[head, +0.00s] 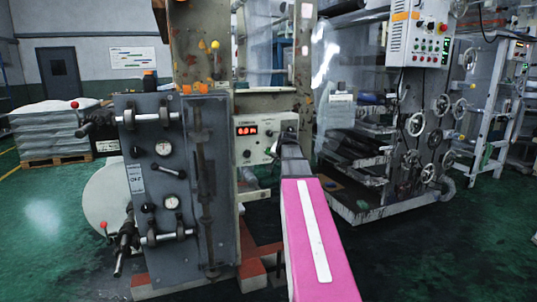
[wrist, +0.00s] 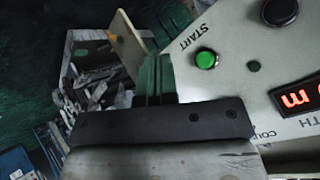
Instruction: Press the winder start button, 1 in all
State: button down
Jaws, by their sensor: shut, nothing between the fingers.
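The start button is a round green button (wrist: 206,59) on a pale panel, with the word START printed beside it in the wrist view. My gripper (wrist: 156,72) is shut and empty, its fingertips left of the button in that picture; whether they touch the panel I cannot tell. In the head view my gripper (head: 288,140) is at the right side of the pale control panel (head: 251,154) with a red lit display (head: 246,131). The green button cannot be made out there; my gripper or arm may hide it.
A dark round knob (wrist: 280,11) and a red display (wrist: 300,97) are close to the button. A grey gauge cabinet (head: 160,220) with levers stands left of the panel. A machine with handwheels (head: 416,124) stands to the right. Green floor (head: 440,260) is open at the lower right.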

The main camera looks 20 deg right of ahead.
jog(key=shift+w, duration=0.15)
jog(key=w, duration=0.8)
jog(key=shift+w+a, duration=0.2)
jog(key=shift+w, duration=0.05)
jog(key=shift+w, duration=0.2)
dwell(1.8)
jog(key=shift+w, duration=0.25)
